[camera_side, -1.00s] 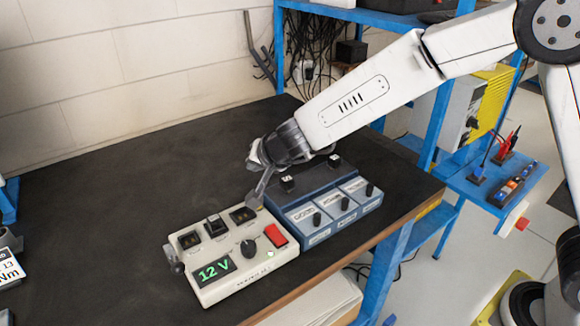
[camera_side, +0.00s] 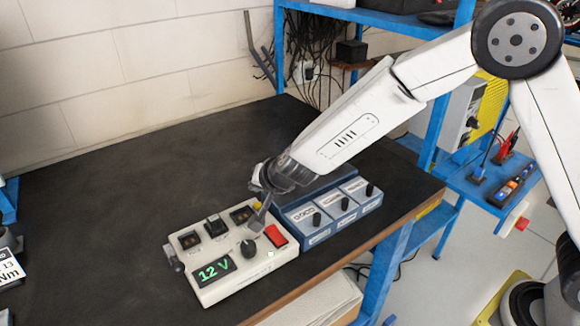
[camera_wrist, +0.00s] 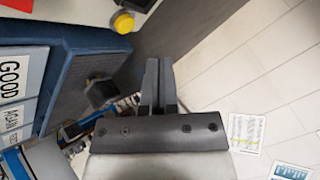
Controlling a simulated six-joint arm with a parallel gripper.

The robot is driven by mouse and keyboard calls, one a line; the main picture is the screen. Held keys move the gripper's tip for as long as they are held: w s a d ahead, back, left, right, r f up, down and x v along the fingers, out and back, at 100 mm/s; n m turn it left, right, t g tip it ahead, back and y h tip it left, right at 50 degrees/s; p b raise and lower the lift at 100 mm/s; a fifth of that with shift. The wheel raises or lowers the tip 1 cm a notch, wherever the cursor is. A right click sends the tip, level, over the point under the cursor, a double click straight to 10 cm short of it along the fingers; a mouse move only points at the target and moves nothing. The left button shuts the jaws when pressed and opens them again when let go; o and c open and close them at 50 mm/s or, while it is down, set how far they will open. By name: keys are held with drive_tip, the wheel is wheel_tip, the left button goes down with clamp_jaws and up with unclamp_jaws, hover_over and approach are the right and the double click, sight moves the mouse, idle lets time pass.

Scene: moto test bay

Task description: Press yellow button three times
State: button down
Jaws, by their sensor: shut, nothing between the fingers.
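The yellow button (camera_wrist: 124,22) shows at the top of the wrist view, a round cap at the back end of the cream control box. The cream box (camera_side: 228,283) carries a green "12 V" display (camera_side: 213,269), a black knob (camera_side: 248,249) and a red switch (camera_side: 276,236). My gripper (camera_side: 257,224) is shut and empty, pointing down over the box's right part. In the wrist view its fingers (camera_wrist: 159,82) are together, apart from the yellow button. Contact in the side view is unclear.
A blue box (camera_side: 316,240) with labelled panels and black knobs stands against the right of the cream box. A blue shelf (camera_side: 440,110) stands behind at the right.

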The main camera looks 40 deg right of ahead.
drive_tip(key=shift+f, duration=1.15)
drive_tip(key=shift+f, duration=0.2)
idle(1.3)
drive_tip(key=shift+f, duration=0.25)
drive_tip(key=shift+f, duration=0.4)
idle(1.0)
drive_tip(key=shift+r, duration=0.85)
idle(0.3)
drive_tip(key=shift+r, duration=2.5)
